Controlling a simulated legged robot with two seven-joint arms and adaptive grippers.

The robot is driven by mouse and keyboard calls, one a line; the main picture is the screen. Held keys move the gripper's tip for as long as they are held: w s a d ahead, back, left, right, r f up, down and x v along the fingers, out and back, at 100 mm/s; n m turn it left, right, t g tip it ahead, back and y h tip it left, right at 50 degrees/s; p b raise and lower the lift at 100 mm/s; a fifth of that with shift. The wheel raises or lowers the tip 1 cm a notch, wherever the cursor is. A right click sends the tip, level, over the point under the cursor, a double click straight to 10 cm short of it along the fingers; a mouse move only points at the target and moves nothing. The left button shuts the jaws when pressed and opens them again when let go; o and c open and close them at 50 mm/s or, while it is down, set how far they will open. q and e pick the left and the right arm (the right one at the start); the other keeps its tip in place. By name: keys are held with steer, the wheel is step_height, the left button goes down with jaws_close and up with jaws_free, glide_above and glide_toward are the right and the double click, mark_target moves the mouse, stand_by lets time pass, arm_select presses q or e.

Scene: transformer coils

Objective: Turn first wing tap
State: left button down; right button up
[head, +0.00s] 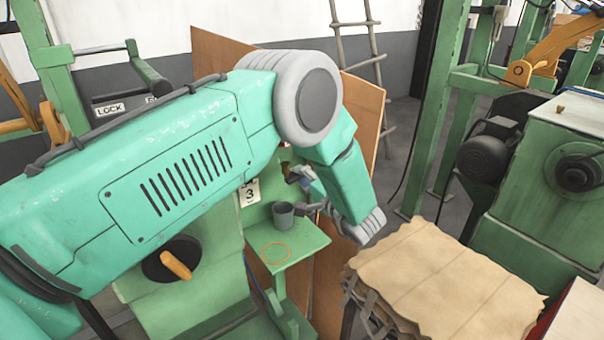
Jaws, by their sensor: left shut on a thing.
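My left arm comes in from the left, and its forearm bends down over a green machine stand. My left gripper (312,200) shows only in part beside the forearm. It is shut on a small tap (303,177) in front of the stand's upright, above and to the right of a grey cup (283,215). The tap is small in the picture and partly hidden by my arm, so its angle is hard to tell. A tag with the number 3 (249,193) is just left of it. My right gripper is not in view.
A table with wrinkled brown sheets (445,285) is at the lower right. A green machine with a dark motor (484,158) stands at the right. A brown board (366,115) and ladder (358,40) are behind.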

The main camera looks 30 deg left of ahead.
arm_select(q)
steer(key=shift+w+m, duration=0.15)
steer(key=shift+m, duration=0.85)
steer(key=c, duration=1.6)
jaws_free()
steer(key=shift+w+a+f, duration=0.15)
steer(key=shift+w+f, duration=0.05)
steer(key=shift+f, duration=0.05)
steer(key=shift+s+d, duration=0.25)
steer(key=v, duration=1.1)
steer(key=shift+w+d+f, duration=0.1)
steer(key=shift+d+f, duration=0.05)
steer(key=shift+d, duration=0.1)
